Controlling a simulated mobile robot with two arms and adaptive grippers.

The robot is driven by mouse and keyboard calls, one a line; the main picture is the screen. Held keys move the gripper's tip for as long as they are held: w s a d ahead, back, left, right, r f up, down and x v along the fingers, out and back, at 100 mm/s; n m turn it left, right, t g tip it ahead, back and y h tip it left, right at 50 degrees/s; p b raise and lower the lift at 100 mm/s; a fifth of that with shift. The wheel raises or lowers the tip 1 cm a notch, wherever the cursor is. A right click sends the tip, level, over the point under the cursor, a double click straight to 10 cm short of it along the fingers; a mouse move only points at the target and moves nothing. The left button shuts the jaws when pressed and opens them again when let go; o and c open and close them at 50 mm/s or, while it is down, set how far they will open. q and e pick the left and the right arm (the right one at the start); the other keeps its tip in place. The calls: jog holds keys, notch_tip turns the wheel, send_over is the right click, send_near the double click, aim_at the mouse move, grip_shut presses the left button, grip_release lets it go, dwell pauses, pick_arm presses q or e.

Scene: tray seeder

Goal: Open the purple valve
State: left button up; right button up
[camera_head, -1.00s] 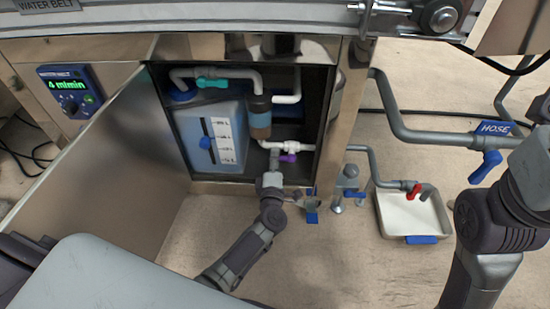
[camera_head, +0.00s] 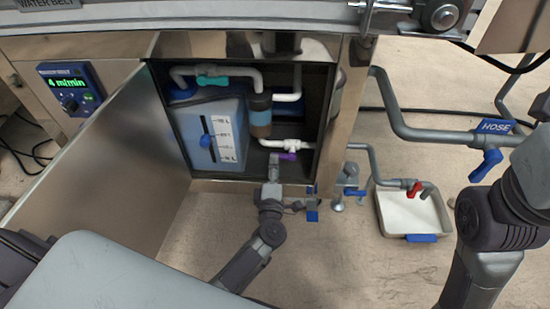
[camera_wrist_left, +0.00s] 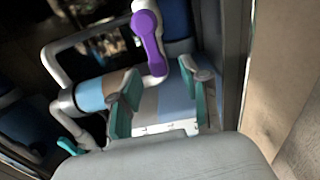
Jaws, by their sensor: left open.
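The purple valve (camera_head: 287,156) is on a white pipe low in the open cabinet, right of the blue tank. In the head view its handle points sideways to the right. My left gripper (camera_head: 274,163) reaches up into the cabinet opening from below, close to the valve. In the left wrist view my left gripper (camera_wrist_left: 163,77) is open, with teal pads on both fingers. The purple handle (camera_wrist_left: 149,40) lies ahead, its near end between the fingertips in the picture; I cannot tell whether they touch. My right arm is at the right edge, its gripper out of view.
The cabinet door (camera_head: 110,165) stands open on the left. The blue tank (camera_head: 217,140) and a teal-handled valve (camera_head: 212,81) are inside. Blue-handled (camera_head: 486,165) and red-handled (camera_head: 414,189) valves and a white tray (camera_head: 410,216) are on the right.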

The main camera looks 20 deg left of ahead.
pick_arm(q)
jog(key=shift+v, duration=1.75)
